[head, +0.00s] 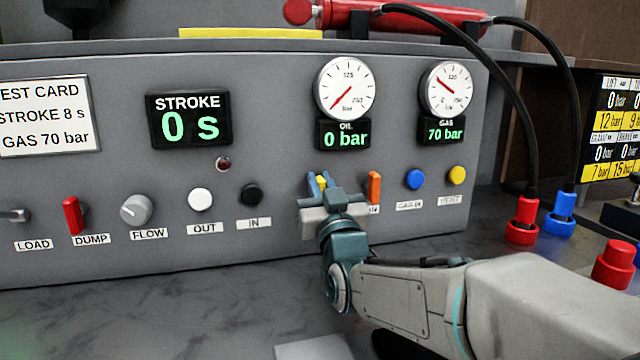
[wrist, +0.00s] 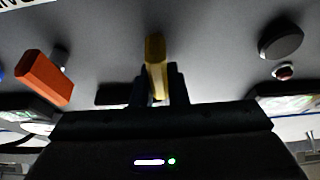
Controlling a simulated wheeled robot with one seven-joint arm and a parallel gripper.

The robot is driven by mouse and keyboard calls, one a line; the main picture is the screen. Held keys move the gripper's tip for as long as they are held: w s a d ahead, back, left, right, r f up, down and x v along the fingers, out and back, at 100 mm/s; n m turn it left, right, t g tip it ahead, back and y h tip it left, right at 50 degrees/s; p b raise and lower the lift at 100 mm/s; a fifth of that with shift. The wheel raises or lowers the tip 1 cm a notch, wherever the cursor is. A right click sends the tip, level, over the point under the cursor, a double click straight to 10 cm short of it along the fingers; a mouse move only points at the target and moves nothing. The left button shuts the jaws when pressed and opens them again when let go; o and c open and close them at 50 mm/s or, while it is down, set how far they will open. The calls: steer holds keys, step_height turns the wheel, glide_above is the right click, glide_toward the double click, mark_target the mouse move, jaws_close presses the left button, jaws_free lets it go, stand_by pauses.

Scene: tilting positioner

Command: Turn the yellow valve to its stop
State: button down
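The yellow valve (head: 321,182) is a small lever handle on the grey panel, below the oil gauge. In the wrist view the yellow valve (wrist: 155,65) rises between the two dark fingers, nearly upright in the picture. My gripper (head: 321,184) is at the panel with a finger close against each side of the handle. In the wrist view no clear gap shows between my gripper (wrist: 160,88) and the handle. The valve's base and its label are hidden behind my gripper.
An orange lever (head: 374,187) stands close to the right of my gripper, and a black IN button (head: 251,195) is to its left. Blue (head: 415,179) and yellow (head: 457,175) buttons are farther right. The oil gauge (head: 345,88) reads 0 bar, the gas gauge (head: 446,88) 70 bar.

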steer(key=shift+f+m+b, duration=0.1)
steer(key=shift+m+b, duration=0.4)
steer(key=m+h+b, duration=0.2)
steer(key=shift+d+f+m, duration=0.1)
steer(key=shift+d+m, duration=0.1)
steer(key=shift+m, duration=0.2)
steer(key=m+h+b, duration=0.1)
steer(key=m, duration=0.1)
steer(key=shift+w+d+m, duration=0.1)
steer(key=shift+m, duration=0.2)
steer(key=shift+w+d+f+m+g+h+p, duration=0.1)
steer(key=shift+d+f+m+g+h+p, duration=0.45)
steer(key=shift+m, duration=2.1)
steer(key=shift+a+r+m+g+h+p, duration=0.2)
steer(key=shift+m+g+h, duration=0.8)
steer(key=shift+m, duration=1.7)
steer(key=shift+w+d+f+m+g+h+p, duration=0.1)
steer(key=shift+d+f+m+g+h+p, duration=0.2)
steer(key=shift+m+h, duration=1.6)
steer(key=shift+a+m+y, duration=0.1)
steer(key=shift+m+y, duration=0.65)
steer(key=shift+m, duration=0.2)
steer(key=c, duration=1.4)
jaws_free()
steer(key=shift+c, duration=0.2)
